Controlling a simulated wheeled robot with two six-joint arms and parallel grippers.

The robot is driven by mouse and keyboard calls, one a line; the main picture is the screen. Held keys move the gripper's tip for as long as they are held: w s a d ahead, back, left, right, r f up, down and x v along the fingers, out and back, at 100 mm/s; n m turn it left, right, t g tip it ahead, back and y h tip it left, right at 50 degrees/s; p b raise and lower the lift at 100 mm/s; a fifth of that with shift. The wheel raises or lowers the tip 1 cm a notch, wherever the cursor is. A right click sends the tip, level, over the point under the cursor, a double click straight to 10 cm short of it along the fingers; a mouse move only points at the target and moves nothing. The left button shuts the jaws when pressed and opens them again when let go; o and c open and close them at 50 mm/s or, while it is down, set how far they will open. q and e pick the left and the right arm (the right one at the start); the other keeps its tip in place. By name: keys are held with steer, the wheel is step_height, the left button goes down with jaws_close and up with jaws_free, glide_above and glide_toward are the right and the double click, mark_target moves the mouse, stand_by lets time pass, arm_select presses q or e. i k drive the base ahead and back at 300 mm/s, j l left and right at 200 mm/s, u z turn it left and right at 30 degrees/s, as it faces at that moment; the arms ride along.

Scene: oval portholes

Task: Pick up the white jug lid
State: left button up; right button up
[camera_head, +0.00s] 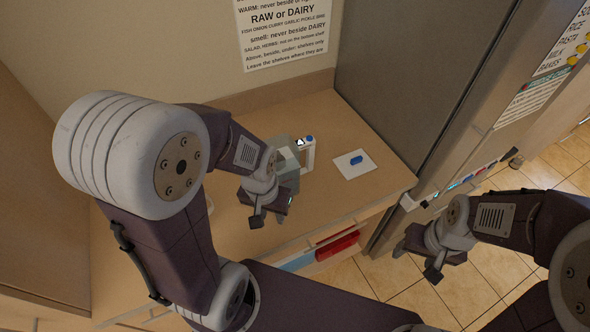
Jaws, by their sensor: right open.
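The white jug lid (346,169), a flat white square with a blue knob (356,160), lies on the wooden counter right of the jug. The pale grey jug (308,157), with a white handle and a blue spot on top, stands near the wall, partly hidden by my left arm. My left gripper (270,217) is in front of the jug, left of the lid and apart from it; its fingers look parted, with nothing seen between them. My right gripper (417,262) is open and empty, beyond the counter's right end, above the floor.
The counter (335,207) is bare around the lid. A tall grey cabinet (400,80) rises at its right end. A red item (337,246) and a light blue one (297,262) show below the counter's front edge. A printed sign (284,30) hangs on the wall.

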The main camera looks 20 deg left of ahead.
mark_target(356, 163)
steer(key=i+l+u, duration=0.1)
steer(key=i+l, duration=0.3)
steer(key=l, duration=0.25)
steer(key=i+l+u, duration=0.25)
steer(key=l, duration=0.4)
steer(key=i+l+u, duration=0.1)
steer(key=i+l, duration=0.15)
steer(key=l, duration=0.1)
